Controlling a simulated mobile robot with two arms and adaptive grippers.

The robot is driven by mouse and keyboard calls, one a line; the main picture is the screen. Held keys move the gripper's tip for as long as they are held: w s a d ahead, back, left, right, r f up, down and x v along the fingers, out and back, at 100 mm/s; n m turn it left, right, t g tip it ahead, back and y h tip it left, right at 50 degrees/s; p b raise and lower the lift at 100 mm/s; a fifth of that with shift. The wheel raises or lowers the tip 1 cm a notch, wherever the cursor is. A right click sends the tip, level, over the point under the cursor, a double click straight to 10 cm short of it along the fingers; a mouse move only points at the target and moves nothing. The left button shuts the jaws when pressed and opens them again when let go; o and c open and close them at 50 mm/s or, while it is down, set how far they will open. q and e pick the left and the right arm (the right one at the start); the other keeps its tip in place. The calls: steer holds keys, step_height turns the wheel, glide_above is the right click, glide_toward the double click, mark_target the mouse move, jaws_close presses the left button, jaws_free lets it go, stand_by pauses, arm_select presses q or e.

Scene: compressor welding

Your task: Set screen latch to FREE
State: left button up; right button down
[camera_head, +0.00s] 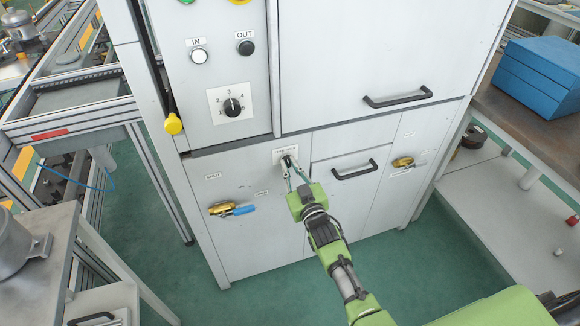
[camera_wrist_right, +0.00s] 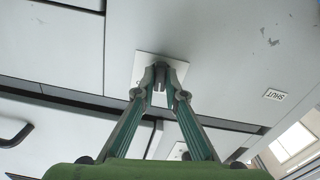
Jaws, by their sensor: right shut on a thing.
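The screen latch has a small white label plate (camera_head: 280,154) on the grey cabinet front, below the control panel. The plate also shows in the wrist view (camera_wrist_right: 146,60), with the fingertips in front of its middle. My right gripper (camera_head: 289,166) reaches up to the plate and is shut on the small latch handle there. In the wrist view the fingers of the right gripper (camera_wrist_right: 160,72) come together at the plate. They hide most of the handle, so I cannot read its setting. My left gripper is not in view.
A brass valve with a blue lever (camera_head: 232,209) sits left of my right gripper. A black drawer handle (camera_head: 355,170) is close on its right, with another brass valve (camera_head: 402,162) beyond. A rotary knob (camera_head: 232,107) is above. A blue box (camera_head: 540,75) stands on the right bench.

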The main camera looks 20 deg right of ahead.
steer(key=shift+n, duration=1.2)
steer(key=c, duration=2.1)
jaws_free()
steer(key=shift+s, duration=0.1)
steer(key=s, duration=1.2)
steer(key=shift+d, duration=0.2)
steer(key=shift+w, duration=0.1)
